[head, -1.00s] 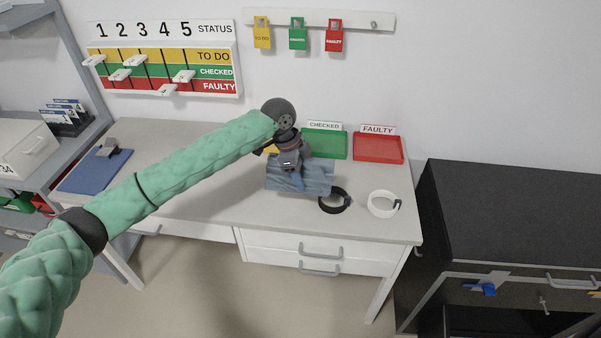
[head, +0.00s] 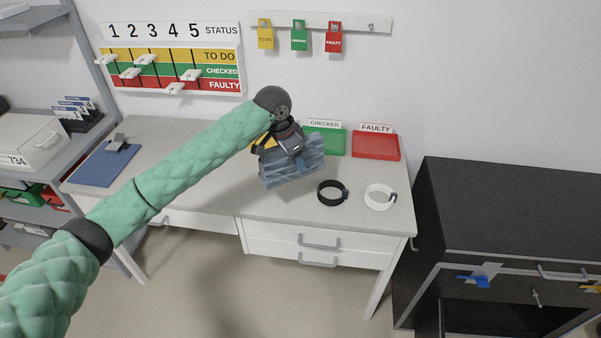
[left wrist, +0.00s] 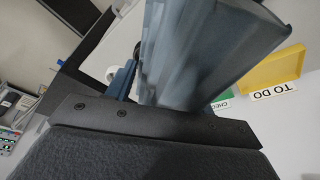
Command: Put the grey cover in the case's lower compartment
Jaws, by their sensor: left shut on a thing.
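The grey cover (head: 292,174), a folded blue-grey cloth, hangs tilted from my left gripper (head: 294,153) in the head view. The gripper is shut on it, above the white desk, in front of the green tray. In the left wrist view the cover (left wrist: 205,45) fills the upper middle and hides much behind it. A large black case (head: 515,210) stands at the right in the head view. A dark open space (head: 485,322) shows low on its front; its inside is hard to make out. My right gripper is not in view.
On the white desk (head: 225,190) lie a black band (head: 322,199) and a white band (head: 370,201). Behind stand green (head: 330,143) and red (head: 376,147) trays. A blue mat (head: 100,168) lies at the left. The desk front and floor look clear.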

